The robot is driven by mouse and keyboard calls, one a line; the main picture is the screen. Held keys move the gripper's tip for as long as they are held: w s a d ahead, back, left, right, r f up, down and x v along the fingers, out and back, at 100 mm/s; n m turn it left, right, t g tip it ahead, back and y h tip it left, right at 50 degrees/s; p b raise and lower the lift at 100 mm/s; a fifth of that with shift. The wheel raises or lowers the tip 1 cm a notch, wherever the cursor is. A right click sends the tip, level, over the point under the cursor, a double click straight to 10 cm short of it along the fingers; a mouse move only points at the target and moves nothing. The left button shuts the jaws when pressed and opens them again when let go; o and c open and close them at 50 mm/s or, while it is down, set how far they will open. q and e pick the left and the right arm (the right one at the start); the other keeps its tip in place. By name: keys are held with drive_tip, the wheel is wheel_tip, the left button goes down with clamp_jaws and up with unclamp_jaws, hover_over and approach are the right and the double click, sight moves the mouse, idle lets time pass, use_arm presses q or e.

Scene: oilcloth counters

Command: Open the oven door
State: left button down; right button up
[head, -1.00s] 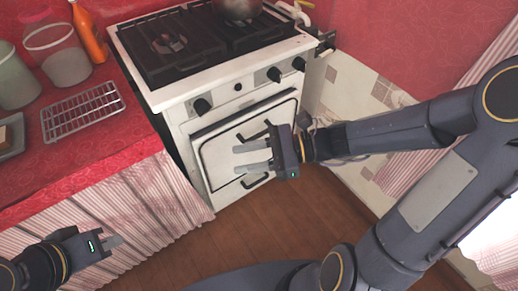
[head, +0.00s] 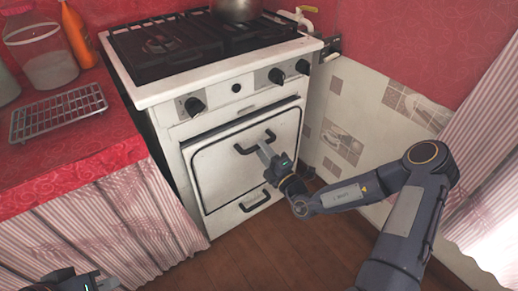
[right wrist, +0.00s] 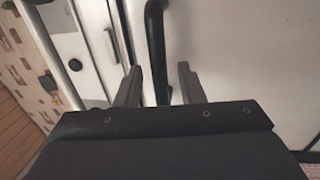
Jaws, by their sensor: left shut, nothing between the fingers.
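The white oven door (head: 228,168) is closed, with a dark outline and a black bar handle (head: 244,149) near its top. My right gripper (head: 266,152) is at the right part of this handle. In the right wrist view the right gripper (right wrist: 160,82) is open. The black handle (right wrist: 155,40) runs between its two fingers, with a gap visible on either side. My left gripper (head: 100,283) is at the bottom left corner, partly cut off by the frame, shut and away from the oven.
A second black handle (head: 254,201) sits on the panel below the door. Knobs (head: 195,106) line the oven front. A pot (head: 236,8) stands on the stovetop. A wire rack (head: 58,112) lies on the red counter at left. The wooden floor (head: 250,250) before the oven is clear.

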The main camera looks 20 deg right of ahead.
drive_tip(key=shift+x, duration=1.4)
clamp_jaws()
